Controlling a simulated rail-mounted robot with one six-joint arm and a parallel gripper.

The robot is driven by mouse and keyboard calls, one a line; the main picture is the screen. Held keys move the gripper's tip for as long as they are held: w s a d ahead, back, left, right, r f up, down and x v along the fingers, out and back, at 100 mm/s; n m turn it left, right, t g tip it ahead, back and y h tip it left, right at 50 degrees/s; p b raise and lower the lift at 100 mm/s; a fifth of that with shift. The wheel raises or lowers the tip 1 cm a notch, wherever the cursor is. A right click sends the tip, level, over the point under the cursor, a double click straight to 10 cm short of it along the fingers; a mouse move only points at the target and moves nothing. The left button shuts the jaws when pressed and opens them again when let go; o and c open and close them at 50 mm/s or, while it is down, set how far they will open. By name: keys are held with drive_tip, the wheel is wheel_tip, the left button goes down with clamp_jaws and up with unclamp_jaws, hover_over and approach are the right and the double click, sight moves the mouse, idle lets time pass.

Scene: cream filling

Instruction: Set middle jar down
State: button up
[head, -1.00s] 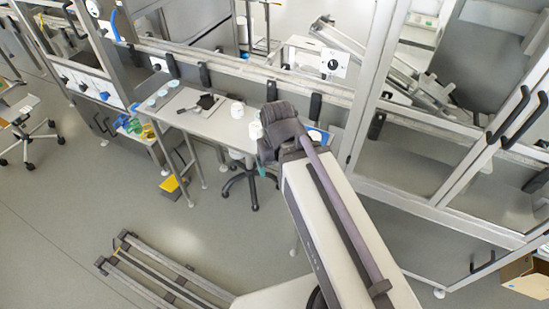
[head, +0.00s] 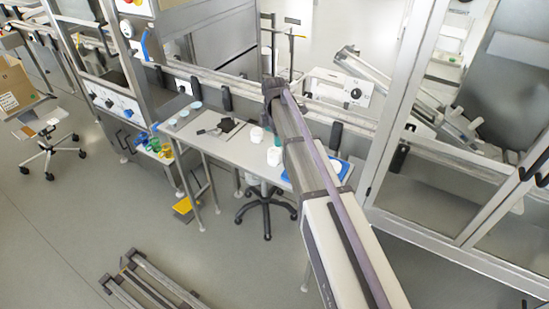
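Two white jars stand on the grey worktable: one (head: 256,135) left of my arm and a nearer one (head: 274,156) close to the arm's left edge. Another white item (head: 336,166) shows at the right end, on a blue tray (head: 346,172), partly behind my arm. I cannot tell which is the middle jar. My arm reaches over the table, with its dark wrist (head: 274,88) above the back edge. My gripper is mostly hidden below the wrist; only a small teal part shows, and I cannot see whether it holds anything.
The worktable (head: 228,152) also bears a dark tool (head: 227,125) and several small pale-blue round items (head: 184,114) at its left. A metal rail runs along its back. A wheeled chair (head: 266,205) is below. Glazed framing (head: 440,140) stands right.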

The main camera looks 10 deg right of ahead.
sight(274, 151)
wheel_tip(274, 151, down, 11)
drive_tip(key=b, duration=1.1)
drive_tip(key=shift+s+f, duration=0.1)
drive_tip(key=shift+f, duration=0.1)
drive_tip(key=shift+r, duration=0.25)
drive_tip(key=shift+c, duration=0.3)
drive_tip(key=c, duration=1.1)
drive_tip(key=shift+o, duration=0.2)
wheel_tip(274, 151, up, 10)
drive_tip(key=p, duration=1)
drive_tip(key=shift+r+p, duration=0.2)
drive_tip(key=shift+p, duration=0.1)
drive_tip(key=shift+f, duration=0.2)
